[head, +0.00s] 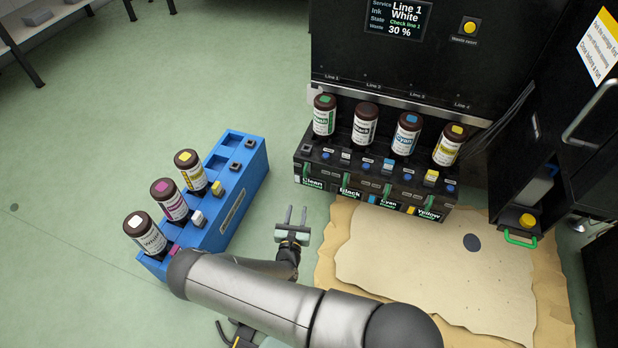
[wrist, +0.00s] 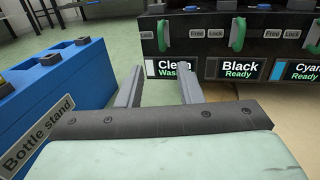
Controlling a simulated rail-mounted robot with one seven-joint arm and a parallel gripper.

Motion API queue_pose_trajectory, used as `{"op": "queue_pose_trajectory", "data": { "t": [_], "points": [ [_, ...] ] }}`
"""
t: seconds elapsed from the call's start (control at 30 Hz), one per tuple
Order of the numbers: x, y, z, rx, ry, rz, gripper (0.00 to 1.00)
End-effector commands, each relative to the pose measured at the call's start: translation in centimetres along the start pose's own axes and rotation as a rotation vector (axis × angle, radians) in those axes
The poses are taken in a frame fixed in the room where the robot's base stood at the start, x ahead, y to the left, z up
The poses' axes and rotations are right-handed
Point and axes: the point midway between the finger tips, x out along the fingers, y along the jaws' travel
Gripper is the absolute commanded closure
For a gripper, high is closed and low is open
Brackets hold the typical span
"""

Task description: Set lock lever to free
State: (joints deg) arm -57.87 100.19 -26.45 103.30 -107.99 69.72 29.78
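The black ink unit (head: 345,196) has a row of bays with green lock levers. A third lever (wrist: 313,40) shows at the right edge. My gripper (head: 296,210) is open and empty, in front of and left of the unit; its fingers (wrist: 160,75) point towards the Clean bay, apart from the levers.
A blue bottle stand (head: 250,165) with white, magenta and yellow bottles is on the left. Several bottles stand in the unit, the green-labelled one (head: 324,115) in line 1. The display (head: 398,18) reads "Line 1 White, Check line 1". Cardboard (head: 400,260) lies in front; an open door (head: 535,130) is right.

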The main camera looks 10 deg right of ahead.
Motion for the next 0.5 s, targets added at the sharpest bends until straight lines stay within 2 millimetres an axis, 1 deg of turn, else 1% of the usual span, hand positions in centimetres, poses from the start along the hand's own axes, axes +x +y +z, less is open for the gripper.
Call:
{"op": "queue_pose_trajectory", "data": {
  "t": [0.5],
  "points": [
    [10.9, -0.3, -0.2, 0.003, -0.004, -0.007, 0.67]
  ]
}}
